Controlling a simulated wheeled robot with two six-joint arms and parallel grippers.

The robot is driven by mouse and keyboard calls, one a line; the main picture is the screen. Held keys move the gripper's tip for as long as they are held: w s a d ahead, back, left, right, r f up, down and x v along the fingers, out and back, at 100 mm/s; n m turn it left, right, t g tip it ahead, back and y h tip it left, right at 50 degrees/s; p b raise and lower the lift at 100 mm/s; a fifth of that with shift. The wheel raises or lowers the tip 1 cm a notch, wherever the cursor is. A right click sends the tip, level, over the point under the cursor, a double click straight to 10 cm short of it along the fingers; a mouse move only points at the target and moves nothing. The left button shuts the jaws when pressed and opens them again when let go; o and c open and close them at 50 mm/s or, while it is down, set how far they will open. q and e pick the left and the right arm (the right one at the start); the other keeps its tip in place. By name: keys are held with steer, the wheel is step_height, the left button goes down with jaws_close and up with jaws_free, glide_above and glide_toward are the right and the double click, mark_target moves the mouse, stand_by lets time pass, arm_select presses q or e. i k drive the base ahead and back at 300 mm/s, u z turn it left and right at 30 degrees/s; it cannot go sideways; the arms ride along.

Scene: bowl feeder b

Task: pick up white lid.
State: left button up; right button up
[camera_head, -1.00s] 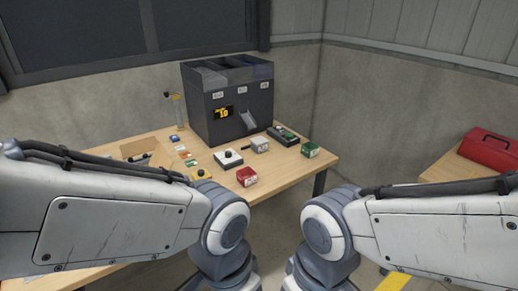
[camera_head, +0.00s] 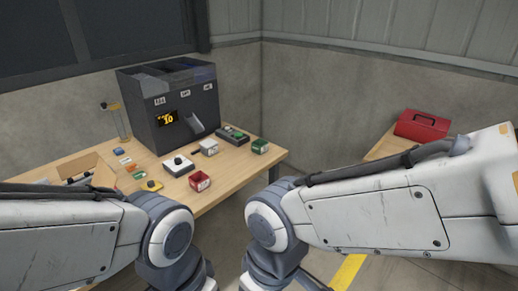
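A flat white piece with a black knob (camera_head: 178,165) lies on the wooden table (camera_head: 232,172), in front of the dark feeder machine; it may be the white lid, but it is too small to be sure. A small whitish box (camera_head: 208,147) sits just behind and right of it, with a dark part at its left. Both of my arms fill the lower picture, the left one over the table's near left part. Neither gripper shows, so I cannot see where they are relative to the white piece.
The dark feeder machine (camera_head: 178,118) stands at the table's back. An open cardboard box (camera_head: 88,166) is at left. A red toolbox (camera_head: 422,126) sits on another surface at right.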

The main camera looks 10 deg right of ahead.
mark_target(209, 144)
steer(key=z, duration=0.95)
steer(key=k, duration=1.25)
steer(key=z, duration=1)
steer(key=i, duration=2.65)
steer(key=u, duration=1.05)
steer(key=i, duration=0.95)
steer(key=u, duration=1.75)
steer(key=i, duration=0.95)
steer(key=u, duration=0.8)
steer(key=i, duration=0.85)
steer(key=u, duration=0.15)
